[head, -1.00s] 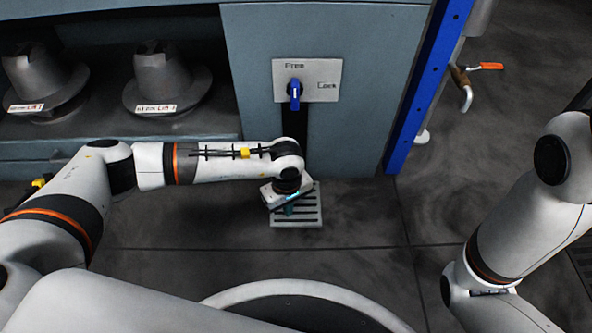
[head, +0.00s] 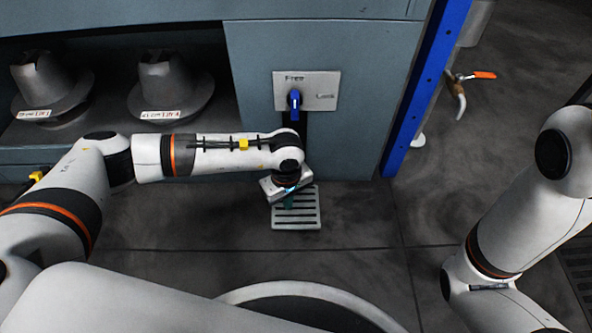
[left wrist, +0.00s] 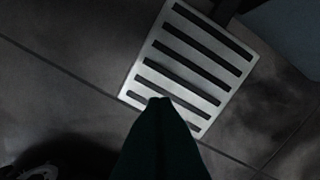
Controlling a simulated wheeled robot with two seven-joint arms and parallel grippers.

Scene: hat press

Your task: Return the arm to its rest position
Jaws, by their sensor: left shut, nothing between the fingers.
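My left arm (head: 215,155) reaches in from the left, with its forearm in front of the blue-grey press. My left gripper (head: 289,203) points down above a slotted metal pedal (head: 310,220) and holds nothing. In the left wrist view, the gripper's dark fingers (left wrist: 160,115) are together as one tapered shape, and the slotted pedal (left wrist: 225,48) lies beyond them. My right arm (head: 520,225) is folded at the right edge; its gripper is not in view.
A switch plate (head: 318,92) marked Free and Lock carries a blue knob (head: 295,101) pointing up toward Free. Grey hat forms (head: 168,82) stand in the press opening. A blue post (head: 425,85) and an orange-handled valve (head: 482,75) are right. The floor (head: 370,225) is clear.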

